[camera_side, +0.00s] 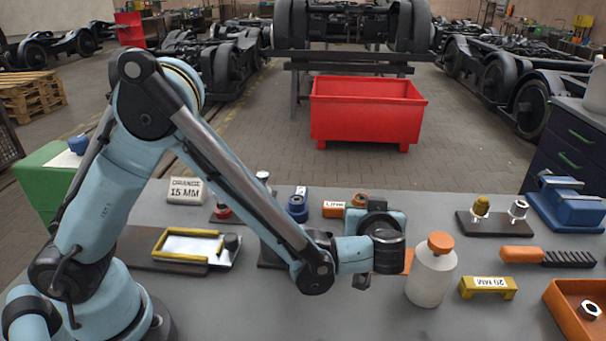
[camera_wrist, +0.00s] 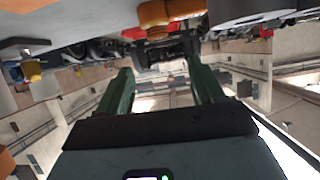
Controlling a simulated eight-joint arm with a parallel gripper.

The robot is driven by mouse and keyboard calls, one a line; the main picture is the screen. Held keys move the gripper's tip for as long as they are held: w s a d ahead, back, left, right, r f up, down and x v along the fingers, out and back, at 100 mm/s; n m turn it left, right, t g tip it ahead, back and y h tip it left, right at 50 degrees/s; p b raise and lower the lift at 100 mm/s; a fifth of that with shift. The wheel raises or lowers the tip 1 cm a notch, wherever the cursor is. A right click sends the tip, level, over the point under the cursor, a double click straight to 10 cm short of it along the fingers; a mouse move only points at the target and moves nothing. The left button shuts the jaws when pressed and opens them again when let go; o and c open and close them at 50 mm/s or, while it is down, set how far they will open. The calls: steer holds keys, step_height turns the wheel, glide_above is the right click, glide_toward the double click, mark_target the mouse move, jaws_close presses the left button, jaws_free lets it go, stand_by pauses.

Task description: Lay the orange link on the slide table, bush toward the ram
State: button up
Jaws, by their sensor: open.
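In the side view a small orange part with a white label, apparently the orange link (camera_side: 335,209), lies on the bench behind my gripper. In the wrist view an orange part (camera_wrist: 165,12), probably the same one, shows at the top edge, beyond the fingers. The yellow-edged tray-like unit with a bright plate, probably the slide table (camera_side: 188,246), lies to the left with a dark cylinder (camera_side: 232,242) at its right end, perhaps the ram. My gripper (camera_wrist: 159,68) is open, with nothing between its green fingers. In the side view my wrist hides the fingertips.
A white bottle with an orange cap (camera_side: 431,272) stands close to the right of my wrist. Farther right are a yellow 20 MM block (camera_side: 488,288), an orange-handled brush (camera_side: 545,256), a blue vise (camera_side: 570,204) and an orange tray (camera_side: 565,318). The front middle of the bench is clear.

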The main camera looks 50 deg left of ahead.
steer(key=s+a+r+m+g+h, duration=0.1)
steer(key=s+a+r+m+h, duration=0.1)
steer(key=s+a+m+h, duration=0.2)
steer(key=s+a+r+m+g+h, duration=0.1)
steer(key=s+a+r+m+h, duration=0.2)
steer(key=s+a, duration=0.3)
steer(key=s+m+h, duration=0.1)
steer(key=s, duration=0.3)
steer(key=shift+s+r+g+h, duration=0.3)
steer(key=shift+s, duration=0.1)
steer(key=shift+o, duration=0.5)
steer(key=shift+s+d+m+h, duration=0.1)
steer(key=shift+s+m+h, duration=0.25)
steer(key=shift+s, duration=0.35)
steer(key=shift+w, duration=0.1)
